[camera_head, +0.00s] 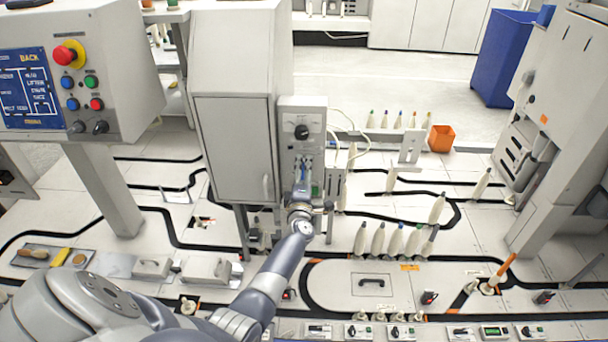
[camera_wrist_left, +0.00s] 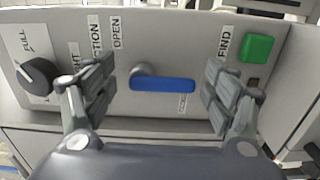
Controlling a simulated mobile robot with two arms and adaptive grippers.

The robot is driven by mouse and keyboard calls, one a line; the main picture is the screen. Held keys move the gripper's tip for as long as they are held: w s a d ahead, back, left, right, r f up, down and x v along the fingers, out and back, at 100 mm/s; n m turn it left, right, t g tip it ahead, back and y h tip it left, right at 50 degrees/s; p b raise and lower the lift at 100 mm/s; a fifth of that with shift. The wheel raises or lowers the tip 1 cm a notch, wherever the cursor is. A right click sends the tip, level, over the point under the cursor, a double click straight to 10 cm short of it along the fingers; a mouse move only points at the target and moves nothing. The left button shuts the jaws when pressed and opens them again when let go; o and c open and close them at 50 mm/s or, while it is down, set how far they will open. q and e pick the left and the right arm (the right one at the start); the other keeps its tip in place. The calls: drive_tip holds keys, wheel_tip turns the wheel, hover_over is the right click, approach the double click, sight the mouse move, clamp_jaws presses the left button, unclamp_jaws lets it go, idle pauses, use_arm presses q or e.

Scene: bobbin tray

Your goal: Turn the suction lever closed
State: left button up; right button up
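The blue suction lever (camera_wrist_left: 163,84) sits on a grey panel (camera_wrist_left: 165,124), with its pivot at its left end in the left wrist view. It points right in that view, roughly perpendicular to the "OPEN" label's lettering. A second small label below it is too small to read. My left gripper (camera_wrist_left: 158,80) is open, one finger on each side of the lever, with visible gaps. In the head view the left arm reaches to the machine's panel, and the wrist hides most of the lever's surroundings. My right gripper is in neither view.
A black knob (camera_wrist_left: 38,75) is left of the lever and a green button (camera_wrist_left: 256,48) labelled "FIND" is right of it. A tall grey cabinet (camera_head: 236,140) stands beside the panel. Several bobbins (camera_head: 378,241) stand to the right.

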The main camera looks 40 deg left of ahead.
use_arm(q)
drive_tip(key=shift+s, duration=0.1)
drive_tip(key=v, duration=1.2)
drive_tip(key=shift+f, duration=0.1)
